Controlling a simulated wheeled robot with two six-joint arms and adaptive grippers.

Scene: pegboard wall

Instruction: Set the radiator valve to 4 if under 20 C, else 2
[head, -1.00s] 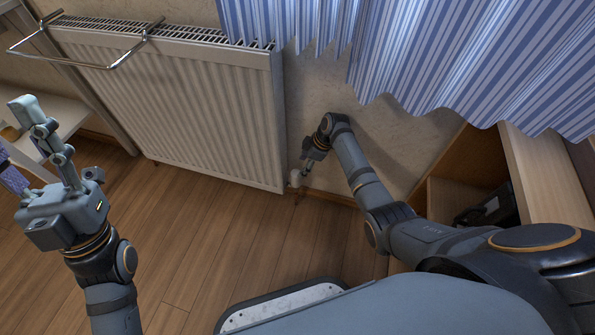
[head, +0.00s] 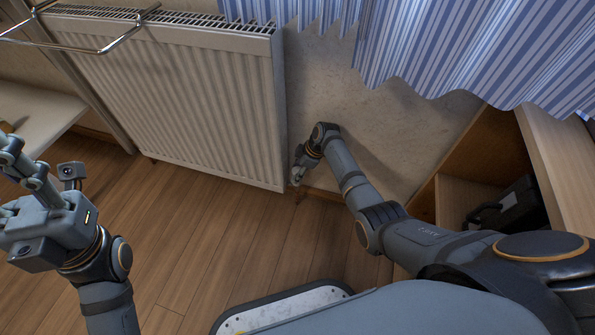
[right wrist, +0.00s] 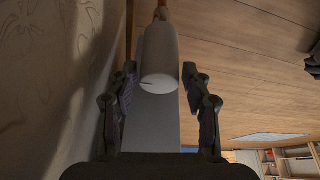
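The white radiator (head: 185,100) hangs on the wall in the head view. Its valve is a small white knob (right wrist: 158,65) low at the radiator's right end. The knob shows between the fingers in the right wrist view, with a dark mark on its face. My right gripper (head: 299,174) is at the valve; its fingers (right wrist: 158,90) are open on either side of the knob, with narrow gaps visible. In the head view the gripper mostly hides the valve. My left gripper (head: 15,165) is at the left edge, partly cut off. No thermometer or temperature reading shows.
A metal rail (head: 95,45) juts out from the radiator's top left. A blue striped curtain (head: 450,55) hangs at upper right. A wooden shelf unit (head: 545,150) stands at right. A pale shelf (head: 35,118) is at left. The wooden floor (head: 170,230) below the radiator is clear.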

